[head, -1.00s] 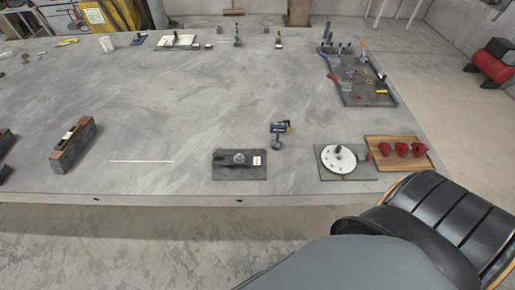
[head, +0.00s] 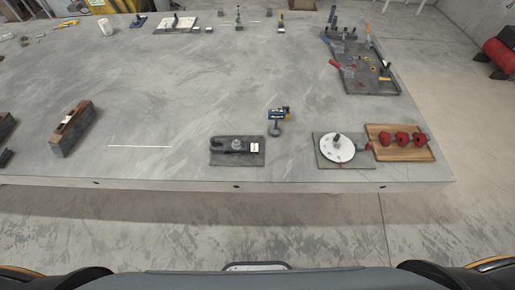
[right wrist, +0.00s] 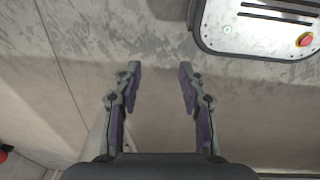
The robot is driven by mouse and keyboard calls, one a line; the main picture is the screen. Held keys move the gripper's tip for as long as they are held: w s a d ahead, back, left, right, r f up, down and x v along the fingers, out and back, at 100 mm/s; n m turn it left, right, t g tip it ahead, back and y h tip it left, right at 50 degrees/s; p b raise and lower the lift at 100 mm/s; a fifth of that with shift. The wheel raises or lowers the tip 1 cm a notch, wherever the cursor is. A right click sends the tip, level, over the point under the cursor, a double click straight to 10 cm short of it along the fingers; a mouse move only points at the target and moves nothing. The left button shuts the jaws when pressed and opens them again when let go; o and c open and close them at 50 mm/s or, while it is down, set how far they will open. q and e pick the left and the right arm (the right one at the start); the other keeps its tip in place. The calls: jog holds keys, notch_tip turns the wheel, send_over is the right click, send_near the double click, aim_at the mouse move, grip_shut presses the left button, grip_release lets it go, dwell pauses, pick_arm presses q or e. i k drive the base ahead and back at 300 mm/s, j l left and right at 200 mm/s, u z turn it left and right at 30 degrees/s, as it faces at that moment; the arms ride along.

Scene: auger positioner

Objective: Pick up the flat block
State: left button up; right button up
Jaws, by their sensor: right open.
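A dark flat plate (head: 222,160) lies near the front edge of the table in the head view, carrying a dark slotted piece with a round knob (head: 237,145) and a white label. A long brown and dark block (head: 73,129) lies further left. I cannot tell for certain which of these is the flat block. In the right wrist view my right gripper (right wrist: 159,72) is open and empty, with bare concrete floor between its fingers. No task object shows between or near them. My left gripper is not in view.
The grey table (head: 190,95) has a wide clear middle. A dark tool tray (head: 370,85) lies behind.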

aim_at(254, 146)
jog(key=i+l+u, duration=0.1)
jog(key=l+u, duration=0.4)
jog(key=u, duration=0.2)
jog(key=i+l+u, duration=0.1)
jog(key=l+u, duration=0.25)
